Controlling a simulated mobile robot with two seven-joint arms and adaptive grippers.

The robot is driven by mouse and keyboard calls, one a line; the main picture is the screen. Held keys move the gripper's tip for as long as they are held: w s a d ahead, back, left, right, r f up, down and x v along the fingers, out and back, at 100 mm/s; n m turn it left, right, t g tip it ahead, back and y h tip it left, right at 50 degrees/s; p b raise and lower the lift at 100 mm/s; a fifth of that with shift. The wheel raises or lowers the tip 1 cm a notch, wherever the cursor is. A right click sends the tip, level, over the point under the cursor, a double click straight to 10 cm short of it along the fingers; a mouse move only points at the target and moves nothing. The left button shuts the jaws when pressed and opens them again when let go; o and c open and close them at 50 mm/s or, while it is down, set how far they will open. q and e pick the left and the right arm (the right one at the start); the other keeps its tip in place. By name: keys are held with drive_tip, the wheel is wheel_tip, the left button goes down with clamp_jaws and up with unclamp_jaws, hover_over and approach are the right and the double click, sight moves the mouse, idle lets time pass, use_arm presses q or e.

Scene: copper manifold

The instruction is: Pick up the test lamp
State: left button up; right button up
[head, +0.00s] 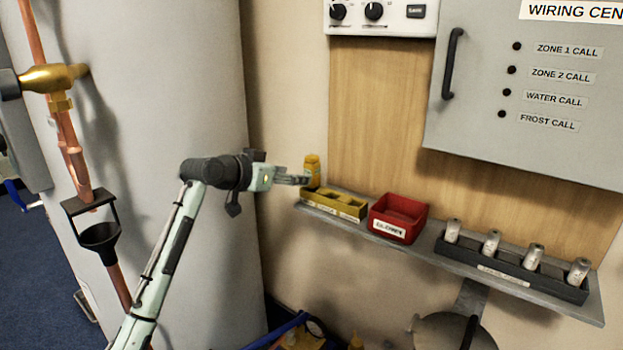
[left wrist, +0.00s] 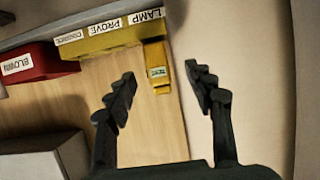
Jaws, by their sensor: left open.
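The test lamp (head: 312,168) is a small yellow unit standing upright at the left end of the yellow holder (head: 345,209) on the wall shelf. In the left wrist view the lamp (left wrist: 157,66) shows a small label on its face, at the holder's LAMP end. My left gripper (head: 304,180) reaches in from the left, close to the lamp. In the left wrist view its two fingers (left wrist: 160,84) are spread apart and empty, with the lamp beyond and between the tips. I cannot tell the exact gap to it. My right gripper is not in view.
On the grey shelf (head: 420,245) a red bin (head: 398,217) stands right of the holder, then a dark rack (head: 515,272) with several pale cylinders. A large white cylinder (head: 190,100) stands on the left. A grey wiring cabinet (head: 530,120) hangs above the shelf.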

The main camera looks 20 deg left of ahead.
use_arm(q)
drive_tip(key=x, duration=0.5)
drive_tip(key=shift+w+d+r, duration=0.1)
drive_tip(key=shift+d, duration=0.25)
clamp_jaws()
